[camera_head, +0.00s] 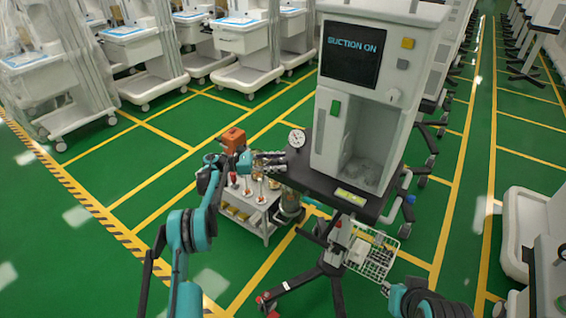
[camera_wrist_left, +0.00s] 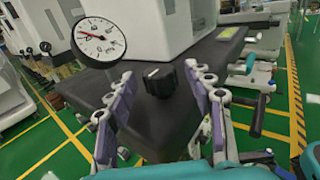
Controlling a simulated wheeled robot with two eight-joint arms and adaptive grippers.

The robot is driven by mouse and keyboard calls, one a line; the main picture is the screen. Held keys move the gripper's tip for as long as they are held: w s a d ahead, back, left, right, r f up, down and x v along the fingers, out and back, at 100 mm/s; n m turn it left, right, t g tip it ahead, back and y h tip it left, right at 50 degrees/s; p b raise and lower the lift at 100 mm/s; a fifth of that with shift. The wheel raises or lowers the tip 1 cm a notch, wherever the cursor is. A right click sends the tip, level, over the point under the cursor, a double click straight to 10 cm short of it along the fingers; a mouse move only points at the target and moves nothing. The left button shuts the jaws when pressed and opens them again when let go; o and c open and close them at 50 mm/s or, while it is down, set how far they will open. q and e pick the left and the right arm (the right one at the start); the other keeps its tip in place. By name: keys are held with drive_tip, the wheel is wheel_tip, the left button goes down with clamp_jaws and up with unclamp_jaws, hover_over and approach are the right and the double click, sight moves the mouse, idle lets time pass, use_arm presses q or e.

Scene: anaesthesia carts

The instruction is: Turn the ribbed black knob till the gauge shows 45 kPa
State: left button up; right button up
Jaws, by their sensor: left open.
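The ribbed black knob (camera_wrist_left: 158,82) sits on the edge of the dark cart top in the left wrist view, with a pale mark on its face. My left gripper (camera_wrist_left: 160,74) is open, its purple-padded fingers on either side of the knob with gaps showing. In the head view my left gripper (camera_head: 272,161) is at the cart's left edge and the knob cannot be made out. The round white gauge (camera_wrist_left: 98,38) stands left of the knob; its needle points to the upper left, and its numbers are too small to read. It also shows in the head view (camera_head: 297,138).
The white suction machine (camera_head: 340,130) stands on the dark cart top (camera_head: 325,185); its screen (camera_head: 351,54) reads "SUCTION ON". A small trolley (camera_head: 245,205) with bottles and an orange box (camera_head: 233,139) are close to my left arm. A wire basket (camera_head: 372,255) hangs below the cart top.

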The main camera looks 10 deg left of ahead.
use_arm(q)
drive_tip(key=v, duration=1)
